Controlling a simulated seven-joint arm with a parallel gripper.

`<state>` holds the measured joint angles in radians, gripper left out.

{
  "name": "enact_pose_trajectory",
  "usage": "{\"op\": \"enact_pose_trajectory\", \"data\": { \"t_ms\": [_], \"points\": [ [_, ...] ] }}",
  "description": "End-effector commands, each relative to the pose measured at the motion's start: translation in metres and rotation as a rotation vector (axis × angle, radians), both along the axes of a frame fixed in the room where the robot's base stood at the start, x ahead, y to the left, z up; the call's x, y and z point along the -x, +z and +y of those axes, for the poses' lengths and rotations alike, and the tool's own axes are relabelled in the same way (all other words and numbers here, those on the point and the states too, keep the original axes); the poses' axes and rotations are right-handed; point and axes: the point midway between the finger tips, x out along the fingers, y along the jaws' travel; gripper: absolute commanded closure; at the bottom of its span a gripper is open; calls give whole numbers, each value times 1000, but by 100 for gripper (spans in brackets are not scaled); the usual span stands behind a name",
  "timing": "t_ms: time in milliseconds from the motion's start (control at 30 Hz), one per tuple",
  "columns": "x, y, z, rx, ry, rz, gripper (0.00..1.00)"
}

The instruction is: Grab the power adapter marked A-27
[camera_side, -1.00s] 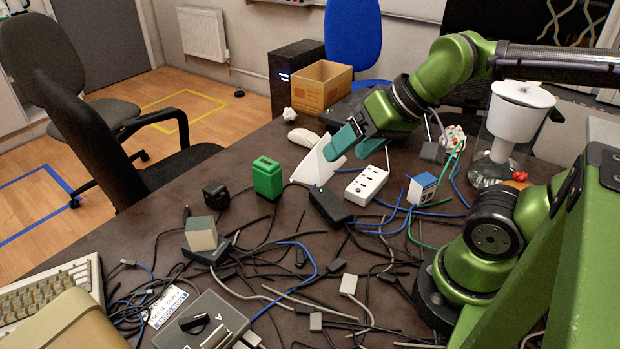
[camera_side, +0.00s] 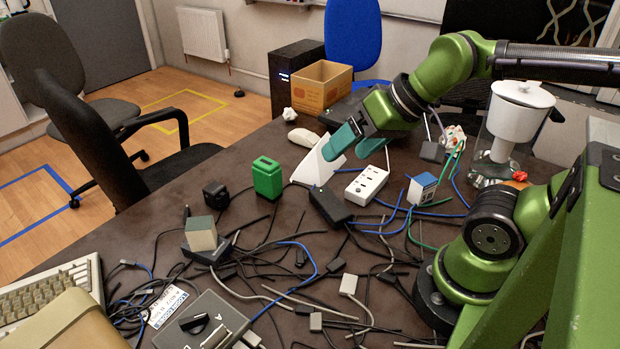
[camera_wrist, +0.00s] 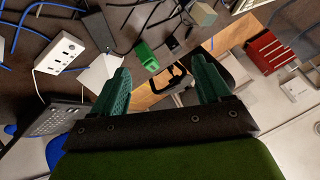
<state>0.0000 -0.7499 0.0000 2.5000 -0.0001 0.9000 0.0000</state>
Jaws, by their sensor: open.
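No A-27 marking is legible in either view, so I cannot tell which adapter carries it. A black brick-shaped adapter (camera_side: 330,205) lies on the table in front of a white power strip (camera_side: 366,185). A small black block (camera_side: 216,195), possibly a plug adapter, sits further left. My gripper (camera_side: 345,153) is open and empty. It is above the far part of the table, over a tilted white panel (camera_side: 314,164). In the wrist view the two teal fingers (camera_wrist: 163,68) stand wide apart with nothing held between them.
A green block (camera_side: 267,177) stands left of the white panel; it also shows in the wrist view (camera_wrist: 147,57). Tangled cables cover the near table. A white funnel on a glass vessel (camera_side: 521,107) stands at right. A metal switch box (camera_side: 203,322) is at the front.

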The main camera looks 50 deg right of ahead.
Motion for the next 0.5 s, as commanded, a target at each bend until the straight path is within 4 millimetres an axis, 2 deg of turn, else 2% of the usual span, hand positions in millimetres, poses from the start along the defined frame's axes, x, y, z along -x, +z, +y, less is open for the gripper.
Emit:
{"op": "enact_pose_trajectory", "data": {
  "t_ms": [167,267,367,500],
  "points": [
    [-2,-9,3,-1,14,39,23],
    [-14,-17,7,4,32,99,23],
    [-42,-22,12,24,64,159,23],
    [-93,-32,18,81,123,220,23]
  ]
}}
